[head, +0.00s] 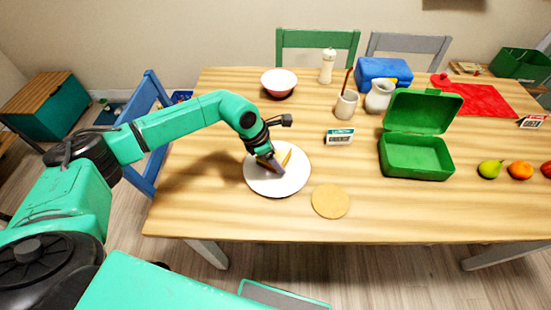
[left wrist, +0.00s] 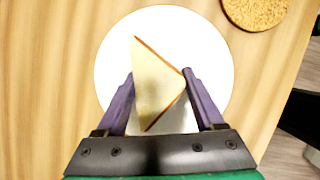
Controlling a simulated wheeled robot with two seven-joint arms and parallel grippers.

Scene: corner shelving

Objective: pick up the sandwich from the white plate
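The sandwich (left wrist: 157,84) is a pale triangular piece with brown edges on the round white plate (head: 262,185). In the head view it is partly hidden by my left gripper (head: 272,164), which reaches down over the plate. In the left wrist view the sandwich lies between the two purple fingers of the left gripper (left wrist: 159,82). The fingers are apart, one on each side and very close to it; firm contact is not clear. The plate also shows in the left wrist view (left wrist: 112,55). My right gripper is not in view.
A round cork mat (head: 330,201) lies right of the plate. An open green lunchbox (head: 415,158), a small label stand (head: 339,136), a cup (head: 346,106) and a bowl (head: 279,83) stand nearby. Fruit, including a pear (head: 490,169), lies farther right. The front table strip is clear.

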